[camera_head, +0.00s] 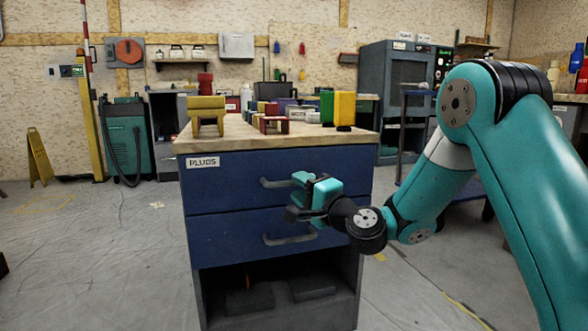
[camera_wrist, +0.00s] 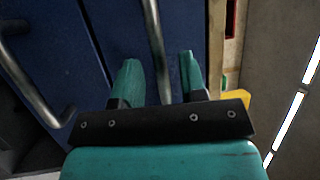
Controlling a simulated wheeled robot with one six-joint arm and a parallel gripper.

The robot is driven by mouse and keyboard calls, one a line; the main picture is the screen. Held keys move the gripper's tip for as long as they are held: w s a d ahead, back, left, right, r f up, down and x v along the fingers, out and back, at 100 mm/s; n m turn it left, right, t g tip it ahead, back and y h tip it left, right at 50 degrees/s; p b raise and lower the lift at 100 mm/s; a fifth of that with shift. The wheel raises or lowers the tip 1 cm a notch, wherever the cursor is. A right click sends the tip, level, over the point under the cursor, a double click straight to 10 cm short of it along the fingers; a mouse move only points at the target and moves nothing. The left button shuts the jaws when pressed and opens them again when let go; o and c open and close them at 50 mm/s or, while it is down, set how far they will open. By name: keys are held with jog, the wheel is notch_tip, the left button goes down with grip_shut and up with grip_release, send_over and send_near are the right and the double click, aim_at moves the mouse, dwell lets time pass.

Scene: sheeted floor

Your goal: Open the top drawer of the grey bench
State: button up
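The bench (camera_head: 192,285) has a grey frame, a wooden top and two blue drawer fronts. The top drawer (camera_head: 222,180) carries a PLUGS label and looks shut, flush with the lower drawer (camera_head: 225,240). Its curved metal handle (camera_head: 272,183) is partly hidden by my gripper (camera_head: 301,192), which is at the handle's right part. In the wrist view the top handle (camera_wrist: 153,35) runs between the two teal fingers of my gripper (camera_wrist: 159,68). The fingers are apart, with gaps to the bar on both sides. The lower handle (camera_wrist: 30,78) shows at the left.
A yellow block stand (camera_head: 207,112), a yellow block (camera_head: 344,108) and several small items stand on the bench top. Below the drawers is an open shelf (camera_head: 300,310) with dark items. The floor (camera_head: 100,260) left of the bench is mostly clear.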

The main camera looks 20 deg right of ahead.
aim_at(272, 161)
jog(key=shift+p+x, duration=0.3)
jog(key=shift+x, duration=1.1)
grip_shut()
jog(key=shift+s, duration=0.1)
